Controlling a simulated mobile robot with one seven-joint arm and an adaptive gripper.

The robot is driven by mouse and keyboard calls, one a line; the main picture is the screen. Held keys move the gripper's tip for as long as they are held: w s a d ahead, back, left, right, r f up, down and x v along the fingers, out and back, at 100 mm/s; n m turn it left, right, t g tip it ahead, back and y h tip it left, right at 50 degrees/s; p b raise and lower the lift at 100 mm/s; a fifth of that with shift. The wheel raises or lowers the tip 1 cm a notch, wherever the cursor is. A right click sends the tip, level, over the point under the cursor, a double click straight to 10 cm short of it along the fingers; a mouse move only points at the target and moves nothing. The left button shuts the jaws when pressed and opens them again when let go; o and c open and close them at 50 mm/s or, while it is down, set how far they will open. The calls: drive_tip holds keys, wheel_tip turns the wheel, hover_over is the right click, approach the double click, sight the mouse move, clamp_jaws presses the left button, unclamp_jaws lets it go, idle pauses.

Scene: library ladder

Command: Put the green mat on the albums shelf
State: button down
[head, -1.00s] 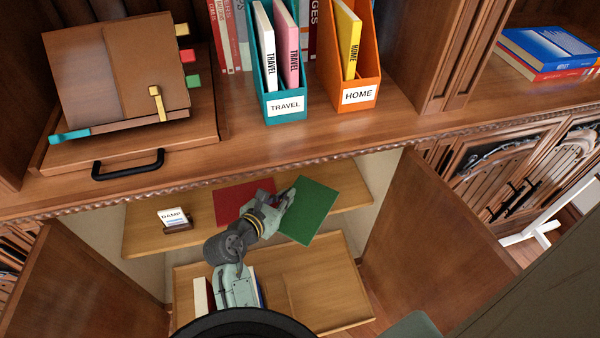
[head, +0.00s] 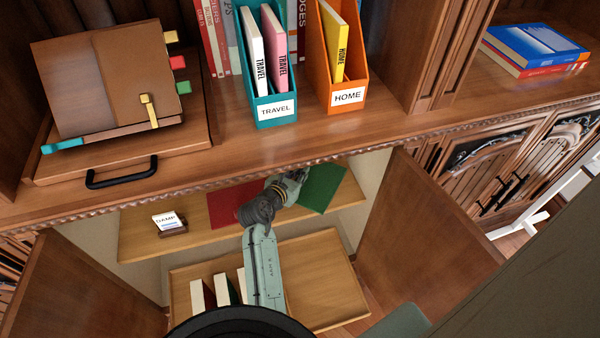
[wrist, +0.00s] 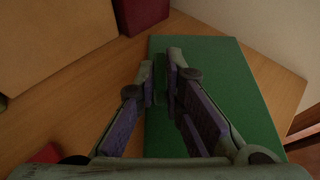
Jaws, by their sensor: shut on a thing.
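The green mat (head: 322,188) is a flat dark green rectangle at the right part of the upper cabinet shelf (head: 348,190), inside the open cupboard. My gripper (head: 296,178) reaches in over this shelf and is shut on the mat's edge. In the wrist view the fingertips (wrist: 161,78) close on the green mat (wrist: 215,85), which spreads beyond them to the right. Whether the mat rests on the board or hangs just above it cannot be told. No label naming the albums shelf is readable.
A red mat (head: 224,206) and a small DAMP card in a holder (head: 170,222) are on the upper shelf. Several upright books (head: 202,296) stand on the lower shelf (head: 310,280), whose right part is bare. Open doors (head: 425,235) flank the cupboard. The counter overhangs it.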

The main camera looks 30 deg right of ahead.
drive_tip(key=c, duration=2.2)
unclamp_jaws()
drive_tip(key=shift+f, duration=0.15)
drive_tip(key=o, duration=0.5)
drive_tip(key=shift+r, duration=0.3)
drive_tip(key=v, duration=1.2)
drive_tip(key=shift+f, duration=0.1)
